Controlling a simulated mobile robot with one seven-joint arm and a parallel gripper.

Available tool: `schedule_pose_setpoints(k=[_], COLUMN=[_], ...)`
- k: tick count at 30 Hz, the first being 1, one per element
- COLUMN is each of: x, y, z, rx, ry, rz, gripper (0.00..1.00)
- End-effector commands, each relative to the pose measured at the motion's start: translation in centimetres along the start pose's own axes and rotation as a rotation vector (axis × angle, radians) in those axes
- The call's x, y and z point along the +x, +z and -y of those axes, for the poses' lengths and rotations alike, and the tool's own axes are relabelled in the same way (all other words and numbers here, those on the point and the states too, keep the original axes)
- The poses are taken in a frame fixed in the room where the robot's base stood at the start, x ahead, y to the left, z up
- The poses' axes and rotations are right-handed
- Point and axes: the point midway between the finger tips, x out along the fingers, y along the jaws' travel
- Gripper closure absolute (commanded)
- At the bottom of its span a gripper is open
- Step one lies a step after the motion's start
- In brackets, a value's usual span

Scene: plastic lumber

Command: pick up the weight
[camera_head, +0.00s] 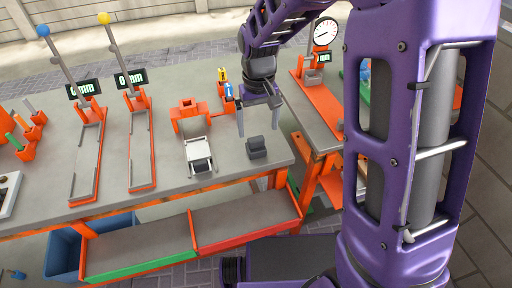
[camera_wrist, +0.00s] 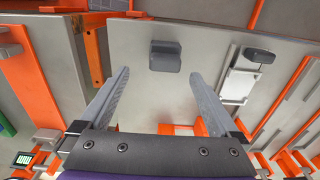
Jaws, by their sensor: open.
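The weight, a small dark grey block (camera_head: 256,147), sits on the grey tabletop (camera_head: 222,178) near its front right corner. In the wrist view the weight (camera_wrist: 165,56) lies just beyond the fingertips, roughly between their lines. My gripper (camera_head: 259,124) is above and slightly behind the weight, with its two fingers apart and pointing down. In the wrist view my gripper (camera_wrist: 160,74) is empty, and the fingers do not appear to touch the weight.
Left of the weight stands an orange frame with a white plate (camera_head: 198,150). Two orange rail stands (camera_head: 142,150) with displays are farther left. A dial gauge (camera_head: 325,32) stands on the adjoining right table. Trays (camera_head: 245,222) hang below the front edge. Bare tabletop surrounds the weight.

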Motion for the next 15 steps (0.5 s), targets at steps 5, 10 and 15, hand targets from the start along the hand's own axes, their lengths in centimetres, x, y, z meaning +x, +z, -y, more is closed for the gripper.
schedule_pose_setpoints(k=[5, 10, 15], x=[1.1, 3.5, 5.6], y=[0.1, 0.5, 0.6], z=[0.1, 0.7, 0.8], rx=[-0.001, -0.003, 0.0], ry=[0.0, 0.0, 0.001], rz=[0.0, 0.003, 0.001], gripper=[0.03, 0.03, 0.03])
